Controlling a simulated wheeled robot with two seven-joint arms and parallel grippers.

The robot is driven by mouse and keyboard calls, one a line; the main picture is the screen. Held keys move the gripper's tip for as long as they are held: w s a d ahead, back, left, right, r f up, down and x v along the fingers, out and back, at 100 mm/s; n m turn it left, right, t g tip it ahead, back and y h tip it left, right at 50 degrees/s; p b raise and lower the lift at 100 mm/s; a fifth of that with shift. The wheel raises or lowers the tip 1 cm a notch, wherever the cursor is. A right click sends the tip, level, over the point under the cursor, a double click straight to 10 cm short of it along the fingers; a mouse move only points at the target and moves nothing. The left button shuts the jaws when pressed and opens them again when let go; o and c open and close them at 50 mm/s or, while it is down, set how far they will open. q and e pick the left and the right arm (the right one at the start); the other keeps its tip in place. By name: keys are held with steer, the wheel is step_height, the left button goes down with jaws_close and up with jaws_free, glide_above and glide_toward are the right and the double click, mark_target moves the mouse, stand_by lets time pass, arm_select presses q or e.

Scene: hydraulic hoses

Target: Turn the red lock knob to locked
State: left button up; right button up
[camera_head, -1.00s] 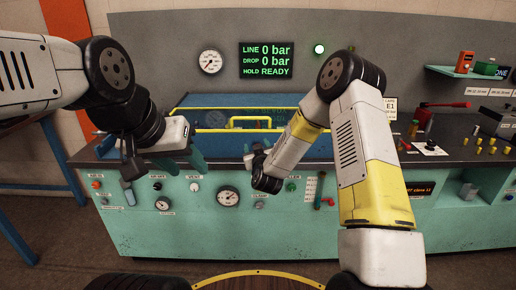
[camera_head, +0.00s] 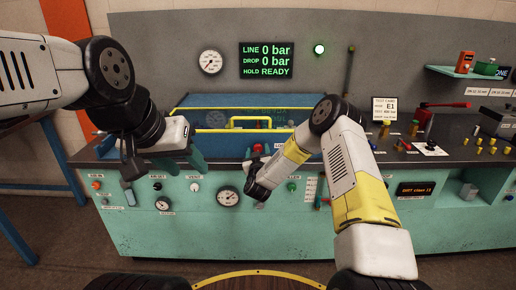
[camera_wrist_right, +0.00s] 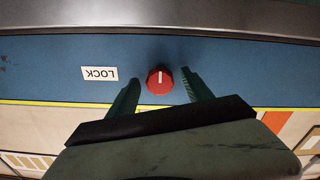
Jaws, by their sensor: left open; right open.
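The red lock knob (camera_wrist_right: 160,81) sits on a blue panel strip in the right wrist view, its white line running up and down in that picture. A white LOCK label (camera_wrist_right: 99,73), upside down in this view, is to its left. My right gripper (camera_wrist_right: 159,75) is open, with one green finger on each side of the knob and visible gaps between. In the head view the knob (camera_head: 257,147) is a small red spot at the front of the blue-framed box, just beyond my right gripper.
The blue box with a yellow handle (camera_head: 250,119) stands on the dark bench top. The green bench front (camera_head: 170,230) carries gauges and small knobs. A display (camera_head: 266,60) reads 0 bar and READY.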

steer(key=shift+c, duration=0.5)
jaws_close()
steer(key=shift+m, duration=0.4)
steer(key=m, duration=0.3)
steer(key=shift+m, duration=0.4)
steer(key=m, duration=0.4)
steer(key=shift+m, duration=0.3)
steer(key=m, duration=0.4)
steer(key=shift+f, duration=0.1)
steer(key=m, duration=0.4)
steer(key=shift+m, duration=0.3)
